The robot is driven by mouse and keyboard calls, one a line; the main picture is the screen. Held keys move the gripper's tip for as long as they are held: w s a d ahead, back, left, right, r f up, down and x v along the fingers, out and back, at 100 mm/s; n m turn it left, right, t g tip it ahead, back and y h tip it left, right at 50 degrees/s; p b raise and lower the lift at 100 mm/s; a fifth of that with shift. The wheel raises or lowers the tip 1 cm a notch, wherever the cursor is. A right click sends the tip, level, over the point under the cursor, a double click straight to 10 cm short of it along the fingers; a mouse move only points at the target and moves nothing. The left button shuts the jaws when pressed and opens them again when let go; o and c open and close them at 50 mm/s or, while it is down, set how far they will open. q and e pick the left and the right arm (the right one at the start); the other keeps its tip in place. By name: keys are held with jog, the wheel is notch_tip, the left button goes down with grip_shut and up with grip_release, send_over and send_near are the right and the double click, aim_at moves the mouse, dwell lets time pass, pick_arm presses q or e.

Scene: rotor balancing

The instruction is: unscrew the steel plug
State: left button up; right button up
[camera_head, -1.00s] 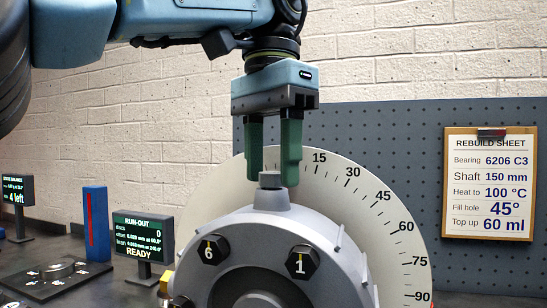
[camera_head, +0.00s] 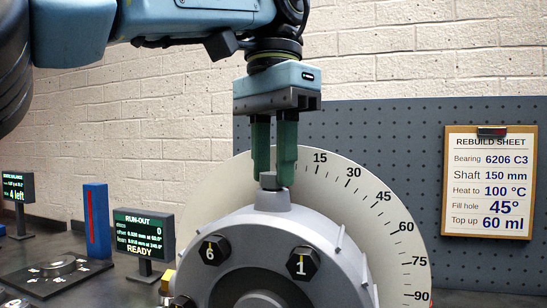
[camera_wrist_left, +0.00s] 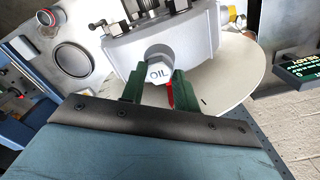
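The steel plug (camera_head: 268,181) is a grey hex head on a raised boss at the top of the grey rotor housing (camera_head: 258,228). In the left wrist view the plug (camera_wrist_left: 158,73) faces the camera and is marked OIL. My left gripper (camera_head: 273,180) points straight down over it, with green fingers on either side of the plug. In the wrist view the fingers (camera_wrist_left: 157,82) flank the hex closely and look shut on it. The right finger hides part of the plug in the head view. The plug is seated in the boss. My right gripper is not in view.
A round angle dial (camera_head: 385,225) stands behind the housing. Numbered hex bolts sit on the housing face. A run-out display (camera_head: 144,236), a blue post with a red bar (camera_head: 96,220) and another display are at left. A rebuild sheet (camera_head: 490,180) hangs on the pegboard.

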pick_arm(q)
jog(key=c, duration=0.5)
jog(key=o, duration=1)
jog(key=shift+s+a, duration=0.1)
jog(key=shift+s, duration=0.05)
